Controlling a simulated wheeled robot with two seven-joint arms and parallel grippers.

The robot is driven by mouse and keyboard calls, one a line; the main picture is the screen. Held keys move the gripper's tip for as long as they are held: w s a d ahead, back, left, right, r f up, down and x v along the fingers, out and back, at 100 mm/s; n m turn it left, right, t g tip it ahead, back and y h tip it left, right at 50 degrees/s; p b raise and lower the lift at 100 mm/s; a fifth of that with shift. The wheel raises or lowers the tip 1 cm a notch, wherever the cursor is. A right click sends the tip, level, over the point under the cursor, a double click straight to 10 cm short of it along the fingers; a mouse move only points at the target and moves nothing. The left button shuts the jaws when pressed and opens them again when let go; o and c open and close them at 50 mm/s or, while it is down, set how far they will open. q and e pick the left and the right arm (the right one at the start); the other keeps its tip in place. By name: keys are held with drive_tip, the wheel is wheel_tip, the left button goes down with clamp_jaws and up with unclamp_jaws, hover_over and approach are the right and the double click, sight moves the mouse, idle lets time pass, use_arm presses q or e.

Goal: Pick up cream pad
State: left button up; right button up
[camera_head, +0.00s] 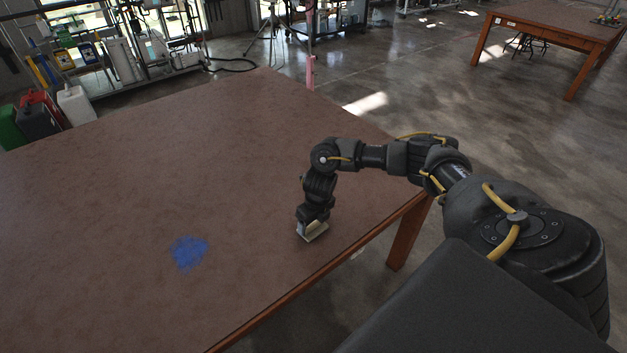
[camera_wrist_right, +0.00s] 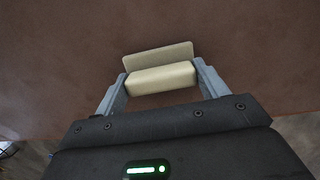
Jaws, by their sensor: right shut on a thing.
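The cream pad (camera_head: 315,234) is at my right gripper (camera_head: 307,229), above or on the brown table (camera_head: 120,220) near its right edge. In the right wrist view the pad (camera_wrist_right: 162,78) lies between the two grey fingers, which are shut on its ends. A thin cream flat part (camera_wrist_right: 158,54) shows just beyond the block. I cannot tell whether the pad touches the table. My left gripper is not in view.
A blue patch (camera_head: 187,253) marks the table left of my right gripper. The rest of the tabletop is clear. Bottles and jugs (camera_head: 75,105) stand beyond the far left edge. Another wooden table (camera_head: 560,28) stands at the back right.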

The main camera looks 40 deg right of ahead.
drive_tip(key=shift+r, duration=0.45)
drive_tip(key=r, duration=0.1)
drive_tip(key=r+b, duration=0.1)
drive_tip(key=r, duration=0.1)
drive_tip(key=shift+s+a, duration=0.1)
drive_tip(key=shift+a, duration=0.25)
drive_tip(key=s+a+r+p, duration=0.3)
drive_tip(key=s+a+r, duration=0.4)
drive_tip(key=a+r, duration=0.2)
drive_tip(key=shift+s+a, duration=0.4)
drive_tip(key=shift+a, duration=0.55)
